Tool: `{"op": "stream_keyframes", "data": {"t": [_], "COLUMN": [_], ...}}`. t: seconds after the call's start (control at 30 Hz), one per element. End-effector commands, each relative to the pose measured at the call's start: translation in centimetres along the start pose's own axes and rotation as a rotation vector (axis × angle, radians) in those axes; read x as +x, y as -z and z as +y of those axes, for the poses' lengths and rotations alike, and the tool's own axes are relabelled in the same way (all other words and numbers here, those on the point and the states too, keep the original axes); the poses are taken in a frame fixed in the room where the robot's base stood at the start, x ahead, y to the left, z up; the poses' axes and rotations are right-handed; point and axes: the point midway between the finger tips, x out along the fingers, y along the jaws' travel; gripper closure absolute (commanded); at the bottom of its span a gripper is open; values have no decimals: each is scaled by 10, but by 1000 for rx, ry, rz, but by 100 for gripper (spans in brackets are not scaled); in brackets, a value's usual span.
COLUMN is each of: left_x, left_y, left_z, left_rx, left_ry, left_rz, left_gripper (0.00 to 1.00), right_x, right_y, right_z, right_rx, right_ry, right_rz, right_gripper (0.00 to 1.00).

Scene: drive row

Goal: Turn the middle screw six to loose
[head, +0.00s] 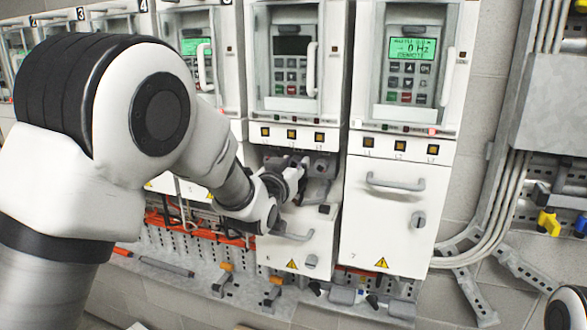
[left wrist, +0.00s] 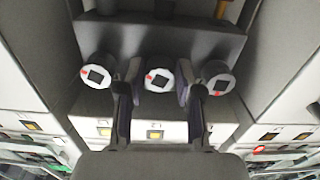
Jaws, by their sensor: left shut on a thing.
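The middle screw (left wrist: 158,80) is a round post with a white face, a dark square centre and a small red mark. It sits between two similar screws, one on the left (left wrist: 97,72) and one on the right (left wrist: 218,80). My left gripper (left wrist: 157,94) is shut on the middle screw, one finger on each side of it. In the head view my left gripper (head: 290,178) reaches into the open front of drive six (head: 291,135), above its lowered white cover (head: 300,245). There the screws are mostly hidden by the gripper. My right gripper is not in view.
Drive seven (head: 395,210) stands closed just to the right, with a handle on its cover and a lit green display. Grey conduits (head: 505,200) run down the wall further right. Several tools, including an orange-handled one (head: 225,275), are along the bottom.

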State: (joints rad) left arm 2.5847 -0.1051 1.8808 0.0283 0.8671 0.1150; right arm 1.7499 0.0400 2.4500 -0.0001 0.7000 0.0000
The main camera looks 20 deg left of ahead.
Motion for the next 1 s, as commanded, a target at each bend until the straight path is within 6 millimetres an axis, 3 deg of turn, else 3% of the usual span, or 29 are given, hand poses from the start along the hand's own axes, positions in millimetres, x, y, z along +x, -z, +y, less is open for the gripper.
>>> {"op": "stream_keyframes", "data": {"t": [1.0], "left_x": [0], "left_y": [-3], "left_z": [0], "left_rx": [-906], "left_ry": [-2], "left_rz": [2], "left_gripper": [100], "right_x": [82], "right_y": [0], "right_z": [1], "right_rx": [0], "right_ry": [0], "right_rz": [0], "right_gripper": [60]}}
